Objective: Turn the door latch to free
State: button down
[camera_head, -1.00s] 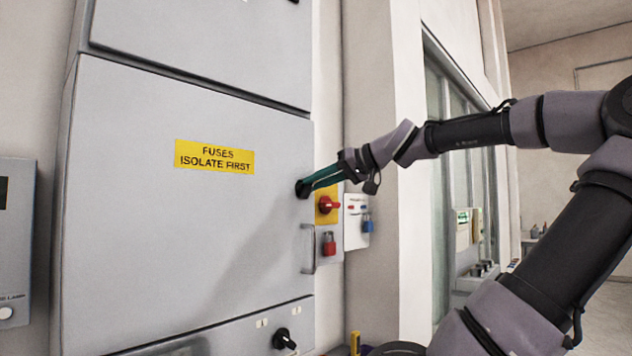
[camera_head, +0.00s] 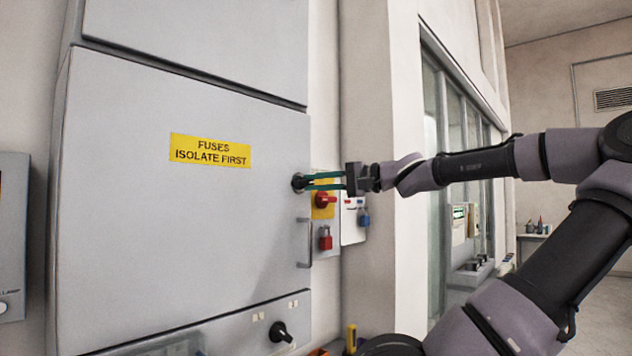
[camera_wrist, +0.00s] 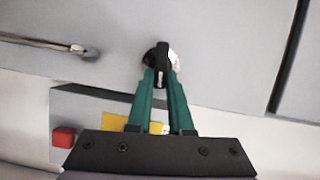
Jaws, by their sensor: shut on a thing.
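The door latch (camera_head: 298,183) is a small black knob at the right edge of the grey cabinet door (camera_head: 180,220), right of the yellow "FUSES ISOLATE FIRST" label (camera_head: 210,150). My gripper (camera_head: 308,182) reaches it from the right, its green fingers lying nearly level. In the wrist view the latch (camera_wrist: 162,58) is a black knob with a raised grip over a pale round plate. The fingertips of my gripper (camera_wrist: 161,76) are shut on the grip from both sides. The fingers partly cover the lower part of the latch.
A metal door handle (camera_head: 305,243) is below the latch. A black knob (camera_head: 281,332) is on the lower panel. A wall corner (camera_head: 385,150) stands to the right.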

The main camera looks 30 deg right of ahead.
jog(key=shift+a+f+m, duration=0.1)
jog(key=shift+f+m, duration=0.05)
jog(key=shift+m, duration=0.35)
dwell(0.3)
jog(key=c, duration=0.8)
grip_release()
jog(key=shift+w+a, duration=0.1)
